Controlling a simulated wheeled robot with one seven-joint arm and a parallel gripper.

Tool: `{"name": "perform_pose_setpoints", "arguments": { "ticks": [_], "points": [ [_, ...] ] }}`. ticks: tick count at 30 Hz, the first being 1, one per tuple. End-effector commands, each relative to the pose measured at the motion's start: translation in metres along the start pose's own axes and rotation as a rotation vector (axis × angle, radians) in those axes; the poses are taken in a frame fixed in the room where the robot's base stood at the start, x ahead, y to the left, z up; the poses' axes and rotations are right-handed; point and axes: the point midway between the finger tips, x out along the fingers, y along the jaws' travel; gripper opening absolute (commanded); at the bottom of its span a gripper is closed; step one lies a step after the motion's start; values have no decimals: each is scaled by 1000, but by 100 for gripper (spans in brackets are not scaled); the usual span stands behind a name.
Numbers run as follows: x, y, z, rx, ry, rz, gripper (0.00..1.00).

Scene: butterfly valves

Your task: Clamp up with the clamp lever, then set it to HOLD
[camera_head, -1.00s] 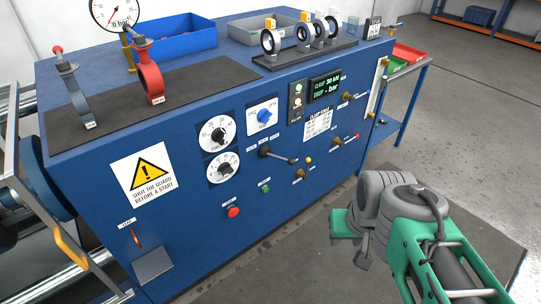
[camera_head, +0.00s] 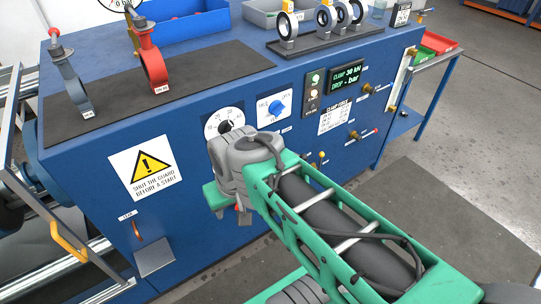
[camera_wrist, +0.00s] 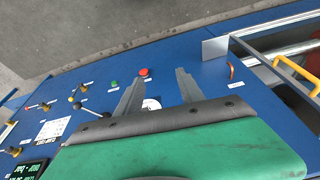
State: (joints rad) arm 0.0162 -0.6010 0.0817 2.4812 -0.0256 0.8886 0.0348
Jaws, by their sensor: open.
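A dark lever (camera_wrist: 90,110) on the blue cabinet's front, which looks like the clamp lever, shows in the wrist view left of my fingers; its labels are too small to read. In the head view my wrist hides it. I cannot tell any contact with the panel. The display (camera_head: 345,77) reads CLAMP 30 kN and DROP - bar. A clamp force card (camera_head: 334,116) is below it.
A brass valve with a red knob (camera_wrist: 45,104) and one with a yellow knob (camera_wrist: 83,88) sit near the lever. Red (camera_wrist: 144,72) and green (camera_wrist: 114,83) buttons are close to the fingers. A blue selector (camera_head: 278,103) is above my wrist. Valve rings stand on the cabinet top.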

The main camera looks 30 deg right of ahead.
Motion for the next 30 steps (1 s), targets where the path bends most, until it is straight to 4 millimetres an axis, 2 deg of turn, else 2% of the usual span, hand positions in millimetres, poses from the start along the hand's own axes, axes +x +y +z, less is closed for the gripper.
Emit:
{"name": "perform_pose_setpoints", "arguments": {
  "ticks": [4,7,9,11,12,14,15,18,21,23,25,30],
  "points": [
    [77,24,-20,335,56,-77,51],
    [144,54,-48,735,130,-228,51],
    [181,86,-66,1059,183,-381,51],
    [206,120,-77,1344,224,-539,51],
    [219,147,-81,1535,247,-662,51],
    [229,192,-81,1805,281,-868,51],
    [231,223,-77,1962,298,-1016,51],
    [224,291,-55,2247,322,-1378,51],
    [209,334,-32,2382,322,-1654,51],
    [202,347,-24,2414,318,-1748,51],
    [197,353,-25,2425,310,-1794,51],
    [204,354,-52,2422,305,-1795,51]
  ]
}}
